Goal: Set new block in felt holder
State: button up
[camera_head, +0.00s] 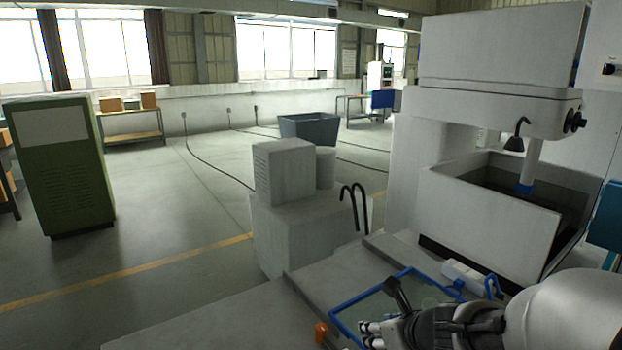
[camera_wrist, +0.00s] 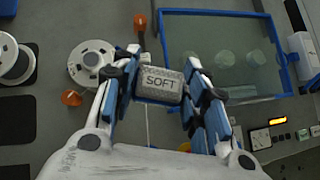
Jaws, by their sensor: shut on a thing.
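My gripper (camera_wrist: 160,78) is shut on a grey block (camera_wrist: 160,85) in the wrist view. The block carries the word SOFT, and its two ends sit between the blue-and-black fingers. In the head view my gripper (camera_head: 372,335) is at the bottom right, beside a blue-framed panel; the block cannot be made out there. I cannot pick out a felt holder for certain in either view.
The blue-framed glassy panel (camera_wrist: 216,12) lies at upper right, with several pale round shapes. A white spool (camera_wrist: 91,61) and another spool (camera_wrist: 12,58) lie left. Small orange things (camera_wrist: 71,97) lie near. The machine's grey tank (camera_head: 488,222) stands right.

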jog(key=f+n, duration=0.1)
jog(key=f, duration=0.4)
jog(key=f+n+y, duration=0.1)
jog(key=f, duration=0.5)
jog(key=f+n+g+y, duration=0.1)
jog(key=f, duration=0.4)
jog(key=shift+w+a+f, duration=0.15)
jog(key=shift+w+f, duration=0.05)
jog(key=shift+w, duration=0.1)
jog(key=r+m, duration=0.1)
jog(key=r, duration=0.4)
jog(key=r+m+h, duration=0.1)
jog(key=r, duration=0.5)
jog(key=r+m+t+h, duration=0.1)
jog(key=r, duration=0.4)
jog(key=shift+s+r, duration=0.25)
jog(key=shift+s, duration=0.1)
jog(key=shift+f, duration=0.1)
